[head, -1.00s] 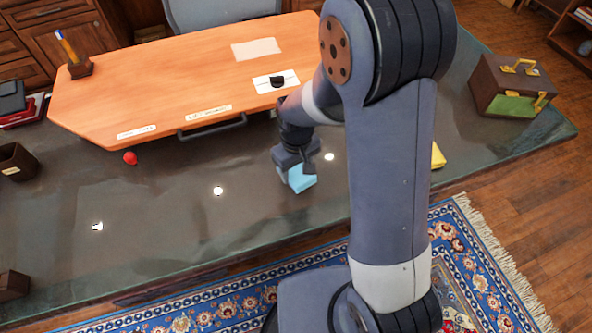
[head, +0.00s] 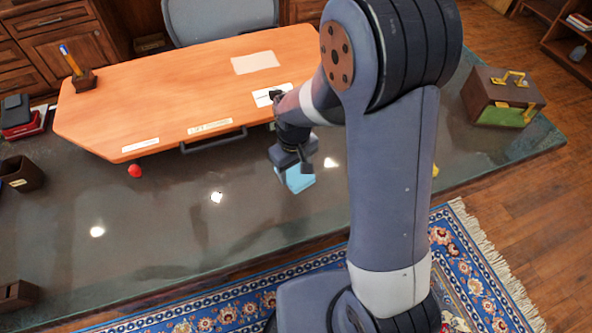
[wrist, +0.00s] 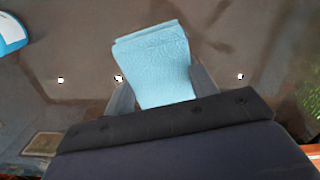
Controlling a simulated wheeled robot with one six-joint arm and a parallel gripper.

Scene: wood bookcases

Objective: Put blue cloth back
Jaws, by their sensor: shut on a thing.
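The blue cloth (head: 297,179) is a light blue folded block. My gripper (head: 297,167) is shut on it, over the dark glossy desk top (head: 240,215) in front of the orange-brown board. In the wrist view the cloth (wrist: 155,60) sticks out between the two fingers of my gripper (wrist: 158,95). The head view does not show clearly how far the cloth is above the desk.
The orange board (head: 190,95) has labels, a handle and a pen stand (head: 82,78). A red ball (head: 135,171) lies near its front left corner. A brown box (head: 503,97) stands at the right. A yellow thing (head: 435,171) is mostly hidden behind my arm. The desk's front left is mostly clear.

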